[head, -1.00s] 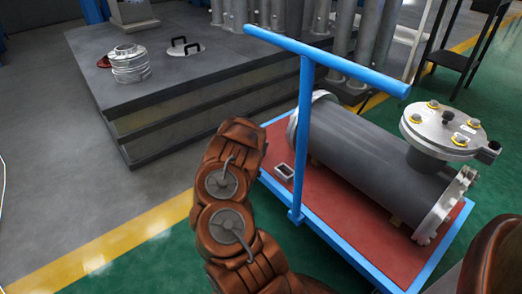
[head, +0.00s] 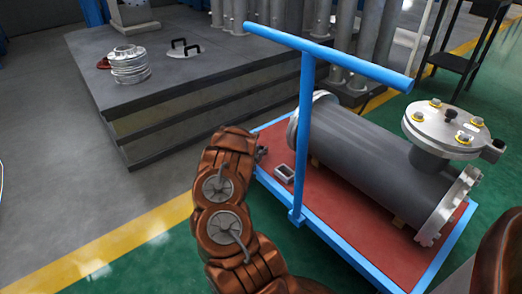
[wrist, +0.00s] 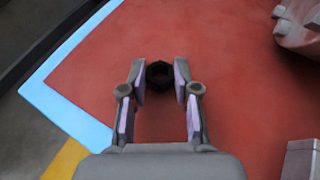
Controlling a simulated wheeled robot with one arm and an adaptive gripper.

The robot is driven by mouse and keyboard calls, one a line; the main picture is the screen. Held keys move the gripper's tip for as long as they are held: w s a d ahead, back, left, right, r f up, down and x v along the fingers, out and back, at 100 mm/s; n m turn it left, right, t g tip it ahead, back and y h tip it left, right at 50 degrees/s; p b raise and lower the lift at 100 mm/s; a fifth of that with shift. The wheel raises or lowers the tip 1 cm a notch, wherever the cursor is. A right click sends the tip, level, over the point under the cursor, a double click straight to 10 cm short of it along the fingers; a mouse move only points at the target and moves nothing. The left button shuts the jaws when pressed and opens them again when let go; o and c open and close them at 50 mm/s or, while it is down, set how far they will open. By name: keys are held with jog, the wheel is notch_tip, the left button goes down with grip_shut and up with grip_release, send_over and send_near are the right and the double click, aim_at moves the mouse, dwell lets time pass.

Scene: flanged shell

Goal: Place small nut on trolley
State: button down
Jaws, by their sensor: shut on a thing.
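The trolley (head: 372,236) has a red deck, a blue rim and a blue push handle. My gripper (head: 262,154) shows only partly, past my arm, at the trolley's far left corner. In the wrist view my gripper (wrist: 161,72) is over the red deck (wrist: 250,100), near a blue corner edge. Its fingers are shut on a small dark nut (wrist: 159,70), which sits between the fingertips. I cannot tell whether the nut touches the deck. The nut cannot be made out in the head view.
A large grey flanged shell (head: 375,155) fills much of the trolley. A small grey rectangular piece (head: 285,173) lies on the deck near the handle post (head: 305,130). A dark platform (head: 190,85) stands behind.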

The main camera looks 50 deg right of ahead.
jog(key=shift+f, duration=0.15)
jog(key=c, duration=0.9)
grip_release()
jog(key=shift+o, duration=0.2)
